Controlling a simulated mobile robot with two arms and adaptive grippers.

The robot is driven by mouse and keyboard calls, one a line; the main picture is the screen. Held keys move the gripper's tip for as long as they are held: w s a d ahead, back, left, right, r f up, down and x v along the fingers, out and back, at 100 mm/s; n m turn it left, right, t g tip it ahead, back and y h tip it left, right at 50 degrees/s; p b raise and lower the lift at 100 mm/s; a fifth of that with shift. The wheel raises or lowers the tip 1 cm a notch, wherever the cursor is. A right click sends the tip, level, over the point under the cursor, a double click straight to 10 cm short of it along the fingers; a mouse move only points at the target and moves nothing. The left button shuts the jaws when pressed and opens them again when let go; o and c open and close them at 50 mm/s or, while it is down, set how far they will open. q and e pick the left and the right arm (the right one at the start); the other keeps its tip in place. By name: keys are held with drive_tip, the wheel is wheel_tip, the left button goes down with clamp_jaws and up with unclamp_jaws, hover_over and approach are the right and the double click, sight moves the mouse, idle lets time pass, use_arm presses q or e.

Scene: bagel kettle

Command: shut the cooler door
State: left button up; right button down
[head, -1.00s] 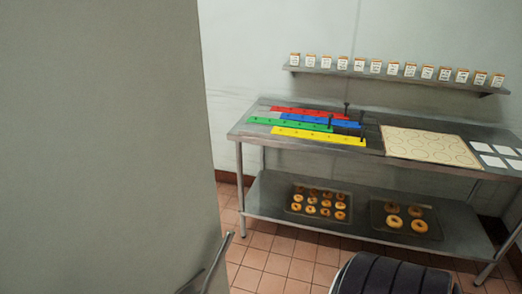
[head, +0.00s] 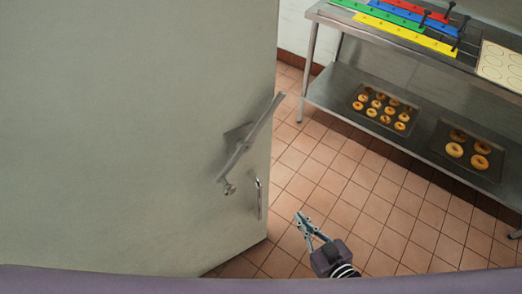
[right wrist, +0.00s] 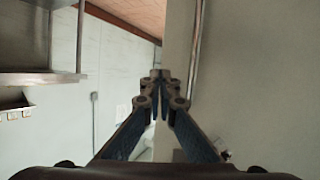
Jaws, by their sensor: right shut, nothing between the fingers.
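The cooler door (head: 110,130) is a large pale grey panel filling the left of the head view. It carries a long slanted metal lever handle (head: 250,137) and a small upright pull (head: 259,198) near its right edge. It stands out over the tiled floor. My right gripper (head: 300,219) is just right of the door's lower right edge, shut and empty, with a visible gap from the door in the picture. In the right wrist view its fingers (right wrist: 158,76) meet at the tips, beside a broad grey-beige surface that is likely the door. My left gripper is not in view.
A steel table (head: 345,28) with coloured strips stands at the upper right. Its lower shelf (head: 335,85) holds two trays of bagels, one being the near tray (head: 440,140). The tiled floor (head: 390,220) between the door and table is clear.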

drive_tip(key=a+r+t+y, duration=0.1)
drive_tip(key=a+r+y, duration=0.15)
drive_tip(key=r, duration=0.65)
drive_tip(key=a+r+t+y, duration=0.1)
drive_tip(key=a+r+t, duration=0.15)
drive_tip(key=r, duration=0.65)
drive_tip(key=p, duration=0.4)
approach(254, 145)
drive_tip(key=shift+n+g+h, duration=0.25)
drive_tip(key=shift+n+g, duration=0.05)
drive_tip(key=shift+g, duration=0.05)
drive_tip(key=x, duration=0.3)
drive_tip(key=r+x, duration=0.1)
drive_tip(key=x, duration=0.1)
drive_tip(key=shift+w+a, duration=0.15)
drive_tip(key=shift+w, duration=0.1)
drive_tip(key=shift+w+a+f, duration=0.15)
drive_tip(key=shift+w+a, duration=0.25)
drive_tip(key=shift+w, duration=0.25)
